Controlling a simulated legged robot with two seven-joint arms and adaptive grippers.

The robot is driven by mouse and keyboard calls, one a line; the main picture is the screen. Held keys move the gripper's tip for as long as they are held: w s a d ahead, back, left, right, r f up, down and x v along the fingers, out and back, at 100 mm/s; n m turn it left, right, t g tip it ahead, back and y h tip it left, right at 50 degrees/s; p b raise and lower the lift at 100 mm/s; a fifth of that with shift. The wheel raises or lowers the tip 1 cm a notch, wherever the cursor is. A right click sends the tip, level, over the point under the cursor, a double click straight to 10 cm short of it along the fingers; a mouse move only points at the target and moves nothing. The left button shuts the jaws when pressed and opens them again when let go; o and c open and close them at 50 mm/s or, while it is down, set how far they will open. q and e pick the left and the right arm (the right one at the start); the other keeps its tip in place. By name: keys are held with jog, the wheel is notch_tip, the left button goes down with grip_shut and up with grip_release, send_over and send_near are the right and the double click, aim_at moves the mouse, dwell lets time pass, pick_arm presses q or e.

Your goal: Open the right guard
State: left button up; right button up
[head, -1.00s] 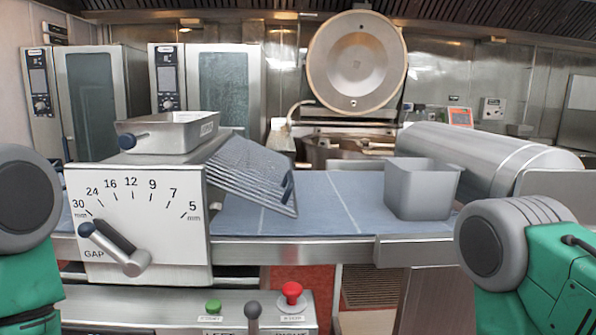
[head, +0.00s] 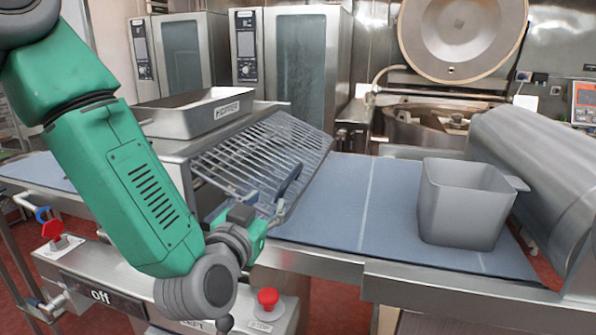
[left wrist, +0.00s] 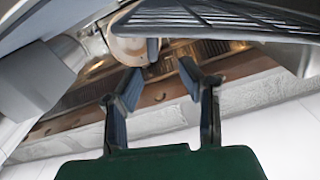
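The right guard (head: 262,150) is a sloping metal wire grid on the right side of the roller machine, with a dark blue handle (head: 289,184) near its lower outer edge. My left gripper (head: 276,208) is at that lower edge, just below the handle. In the left wrist view its two fingers (left wrist: 160,72) are apart, and the dark slats of the guard (left wrist: 225,18) pass above them. A short dark bar lies near the fingertips; I cannot tell whether they touch it. My right gripper is out of view.
A blue conveyor belt (head: 347,205) runs under the guard, with a grey bin (head: 465,208) on it. A metal tray (head: 195,113) sits on the machine. A red button (head: 268,298) is below my left wrist.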

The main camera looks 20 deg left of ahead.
aim_at(292, 176)
pick_arm(q)
jog(key=shift+w+d+r, duration=0.45)
jog(key=shift+w+d, duration=0.15)
jog(key=shift+d, duration=0.25)
jog(key=w+p, duration=0.1)
jog(key=w, duration=0.6)
jog(key=w+a+f+p, duration=0.1)
jog(key=w, duration=0.3)
jog(key=shift+w+p, duration=0.1)
jog(key=shift+p, duration=0.2)
jog(key=shift+w+d+r, duration=0.1)
jog(key=shift+d+r, duration=0.2)
jog(key=shift+d, duration=0.7)
jog(key=shift+c, duration=0.8)
grip_shut()
jog(key=shift+a+f, duration=0.2)
jog(key=shift+a, duration=0.45)
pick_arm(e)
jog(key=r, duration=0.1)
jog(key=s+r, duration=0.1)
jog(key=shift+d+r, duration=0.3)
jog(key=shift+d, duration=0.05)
